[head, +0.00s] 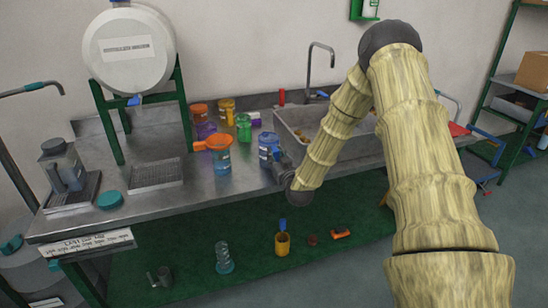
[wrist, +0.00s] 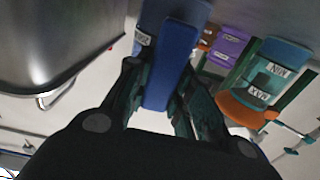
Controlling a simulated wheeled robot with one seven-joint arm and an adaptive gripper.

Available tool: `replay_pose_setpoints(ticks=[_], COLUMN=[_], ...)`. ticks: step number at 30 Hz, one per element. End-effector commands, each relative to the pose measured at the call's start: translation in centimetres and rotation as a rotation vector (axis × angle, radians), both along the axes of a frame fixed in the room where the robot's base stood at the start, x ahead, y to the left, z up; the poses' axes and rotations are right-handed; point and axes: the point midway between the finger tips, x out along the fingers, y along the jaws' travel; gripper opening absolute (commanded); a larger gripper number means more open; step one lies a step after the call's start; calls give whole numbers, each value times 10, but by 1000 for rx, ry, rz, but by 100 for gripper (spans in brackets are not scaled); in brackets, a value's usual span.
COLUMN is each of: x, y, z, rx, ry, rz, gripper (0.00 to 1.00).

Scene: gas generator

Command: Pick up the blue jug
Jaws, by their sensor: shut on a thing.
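The blue jug (head: 267,147) stands on the steel counter beside the sink, with its right side partly hidden by my gripper (head: 281,164). In the wrist view my gripper (wrist: 170,105) is shut on a blue upright part of the jug (wrist: 171,62), which looks like its handle. The fingers lie on both sides of it. In the head view the fingers are small and dark, and I cannot tell whether the jug is clear of the counter.
An orange-rimmed jug (head: 220,158) stands close to the left; it also shows in the wrist view (wrist: 268,80). Green (head: 244,128), purple (head: 205,131) and other coloured jugs stand behind. The sink (head: 338,150) is close on the right. A green lower shelf (head: 190,255) holds small items.

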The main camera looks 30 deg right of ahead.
Motion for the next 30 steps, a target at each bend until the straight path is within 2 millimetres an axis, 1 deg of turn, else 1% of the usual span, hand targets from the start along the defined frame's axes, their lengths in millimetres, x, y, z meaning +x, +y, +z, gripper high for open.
replay_pose_setpoints(ticks=[5, 11, 13, 24, 30], x=[1, 1, -11, -74, -101], y=[1, 0, 11, 67, 90], z=[13, 35, 33, 42, 45], rx=[-1, -1, 1, 0, 0], ry=[-4, -5, 1, -1, 0], rz=[1, 1, 2, 3, 2], gripper=[0, 0, 0, 0, 0])
